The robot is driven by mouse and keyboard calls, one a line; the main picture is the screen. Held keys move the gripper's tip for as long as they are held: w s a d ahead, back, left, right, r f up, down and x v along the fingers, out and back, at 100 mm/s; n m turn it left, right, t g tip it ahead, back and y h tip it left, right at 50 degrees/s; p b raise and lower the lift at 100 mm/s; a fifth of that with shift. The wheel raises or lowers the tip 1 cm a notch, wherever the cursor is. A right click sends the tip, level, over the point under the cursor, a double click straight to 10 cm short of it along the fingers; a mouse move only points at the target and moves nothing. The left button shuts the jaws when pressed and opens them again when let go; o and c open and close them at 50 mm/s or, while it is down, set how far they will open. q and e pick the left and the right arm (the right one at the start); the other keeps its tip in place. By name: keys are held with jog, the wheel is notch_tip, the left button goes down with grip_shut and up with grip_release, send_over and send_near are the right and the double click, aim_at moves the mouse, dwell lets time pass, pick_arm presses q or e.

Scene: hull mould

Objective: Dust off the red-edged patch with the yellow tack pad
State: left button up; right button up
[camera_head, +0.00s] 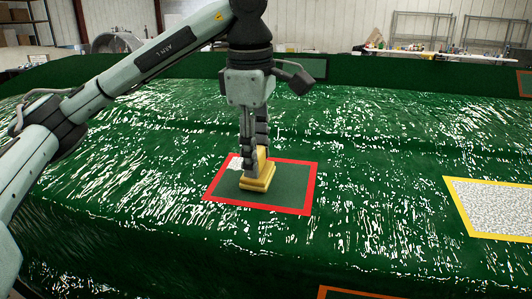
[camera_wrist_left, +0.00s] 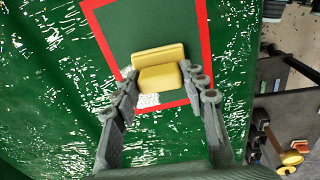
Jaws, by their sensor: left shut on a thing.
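The red-edged patch (camera_head: 290,193) lies on the green hull mould in the middle of the head view. Its inside is mostly plain green, with a small whitish speckled area (camera_head: 235,163) at its far left corner. That whitish area also shows in the left wrist view (camera_wrist_left: 149,100), beside the pad. My left gripper (camera_head: 256,150) points down and is shut on the yellow tack pad (camera_head: 258,183). The pad is over the left part of the patch and looks to be on or very near its surface. In the left wrist view the pad (camera_wrist_left: 158,55) sits between the fingertips. My right gripper is not in view.
A yellow-edged patch (camera_head: 495,208) with a whitish speckled inside lies to the right. An orange-edged patch (camera_head: 345,293) is partly cut off at the bottom. The glossy green mould (camera_head: 380,150) around the red-edged patch is clear. Shelves and a bench stand far behind.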

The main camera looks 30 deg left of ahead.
pick_arm(q)
jog(key=shift+s+a, duration=0.25)
jog(key=shift+a, duration=0.9)
jog(key=shift+s+a, duration=0.3)
jog(key=shift+a, duration=0.85)
jog(key=shift+s+a, duration=0.25)
jog(key=shift+a, duration=0.9)
jog(key=shift+w+a+r+p, duration=0.2)
jog(key=shift+w+p, duration=0.15)
jog(key=shift+w, duration=0.3)
jog(key=shift+w+a+r+p, duration=0.1)
jog(key=shift+w+a+p, duration=0.15)
jog(key=shift+w, duration=0.4)
jog(key=shift+w+a, duration=0.1)
jog(key=shift+w, duration=0.5)
jog(key=shift+f, duration=0.1)
